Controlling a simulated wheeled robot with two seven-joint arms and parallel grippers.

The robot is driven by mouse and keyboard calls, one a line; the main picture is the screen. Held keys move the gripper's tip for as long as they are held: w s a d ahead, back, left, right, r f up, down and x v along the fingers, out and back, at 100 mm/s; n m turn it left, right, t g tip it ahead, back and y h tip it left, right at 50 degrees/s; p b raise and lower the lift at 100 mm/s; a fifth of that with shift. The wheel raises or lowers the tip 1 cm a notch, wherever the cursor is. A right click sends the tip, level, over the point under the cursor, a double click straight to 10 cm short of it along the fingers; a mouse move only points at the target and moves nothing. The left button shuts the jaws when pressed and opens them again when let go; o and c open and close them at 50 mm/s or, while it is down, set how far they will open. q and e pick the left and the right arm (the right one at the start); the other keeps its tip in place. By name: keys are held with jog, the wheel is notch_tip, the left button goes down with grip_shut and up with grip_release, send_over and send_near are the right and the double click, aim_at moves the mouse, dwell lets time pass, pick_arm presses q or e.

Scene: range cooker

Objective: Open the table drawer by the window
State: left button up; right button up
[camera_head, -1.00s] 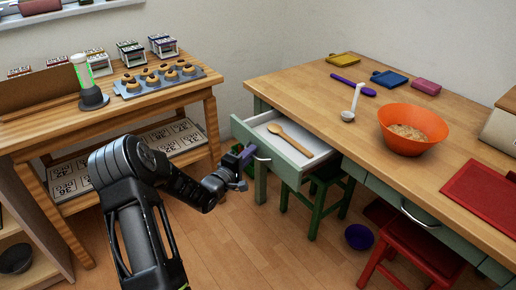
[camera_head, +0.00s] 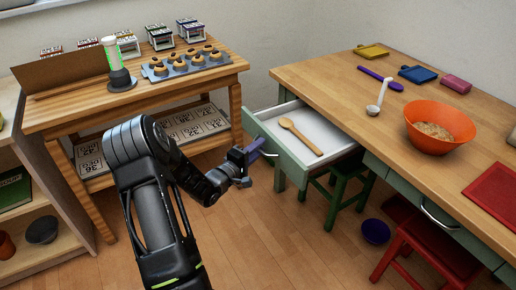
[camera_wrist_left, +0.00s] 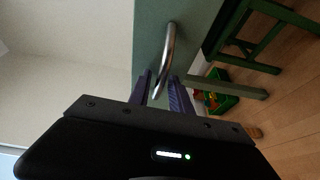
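The table drawer (camera_head: 327,135) is pulled out from the left end of the green table, and its white inside holds a wooden spoon (camera_head: 300,136). Its green front (camera_wrist_left: 147,35) fills the upper middle of the left wrist view. My left gripper (camera_head: 259,150) is at the drawer's front, at the metal handle (camera_wrist_left: 168,50). In the left wrist view, its purple fingers (camera_wrist_left: 161,84) stand apart with the lower end of the handle between them. A gap shows on the left side of the handle; contact on the right is unclear. My right gripper is out of view.
A green stool (camera_head: 345,190) stands under the drawer and a red stool (camera_head: 425,250) further right. A purple bowl (camera_head: 375,231) is on the floor. An orange bowl (camera_head: 440,125) sits on the tabletop. A wooden shelf table (camera_head: 190,95) stands left. Floor before the drawer is clear.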

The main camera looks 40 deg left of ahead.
pick_arm(q)
jog(key=shift+o, duration=0.5)
jog(key=s, duration=0.7)
jog(key=shift+s+d+r+p, duration=0.2)
jog(key=shift+s+d+p, duration=0.2)
jog(key=shift+p, duration=0.05)
